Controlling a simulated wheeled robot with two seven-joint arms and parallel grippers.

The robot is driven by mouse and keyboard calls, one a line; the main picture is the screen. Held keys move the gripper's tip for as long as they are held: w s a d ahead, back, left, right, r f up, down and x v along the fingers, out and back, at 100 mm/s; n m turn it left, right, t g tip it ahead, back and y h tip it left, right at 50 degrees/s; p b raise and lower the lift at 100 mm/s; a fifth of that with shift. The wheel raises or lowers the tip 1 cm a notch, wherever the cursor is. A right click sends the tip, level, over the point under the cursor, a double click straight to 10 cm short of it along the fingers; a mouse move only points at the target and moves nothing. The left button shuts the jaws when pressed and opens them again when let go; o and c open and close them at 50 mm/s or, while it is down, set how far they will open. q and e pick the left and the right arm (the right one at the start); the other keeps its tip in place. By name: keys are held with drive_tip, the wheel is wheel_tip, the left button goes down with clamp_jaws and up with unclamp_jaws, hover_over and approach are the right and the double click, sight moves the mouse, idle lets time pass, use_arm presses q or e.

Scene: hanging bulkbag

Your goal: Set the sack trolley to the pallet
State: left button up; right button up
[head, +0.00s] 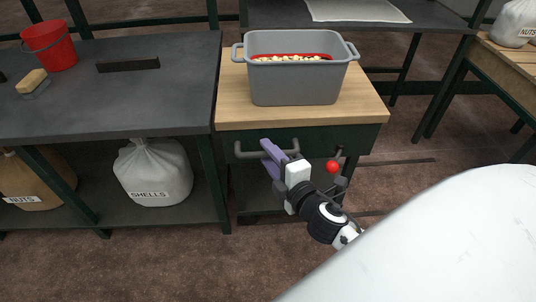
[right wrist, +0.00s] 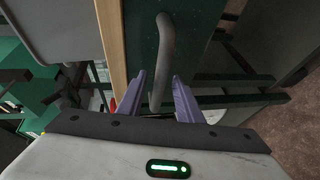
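No sack trolley is recognisable by name. A wood-topped stand (head: 240,110) with a dark green front has a grey bar handle (head: 250,154) and a red ball knob (head: 332,167); I cannot tell whether it is the trolley. My right gripper (head: 270,158) is at the handle. In the right wrist view its purple fingers (right wrist: 160,95) are apart, with the grey bar (right wrist: 166,45) showing between them and a gap beside it. A slatted wooden top (head: 500,60) at the right may be the pallet. My left gripper is out of view.
A grey tub (head: 297,82) of pale pieces stands on the wood top. A dark bench (head: 130,105) at left carries a red bucket (head: 50,47) and a brush (head: 32,82). A NUTS sack (head: 514,24) is at right. Brown floor (head: 180,255) is open in front.

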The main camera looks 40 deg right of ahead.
drive_tip(key=shift+w, duration=0.35)
clamp_jaws()
drive_tip(key=shift+d, duration=0.15)
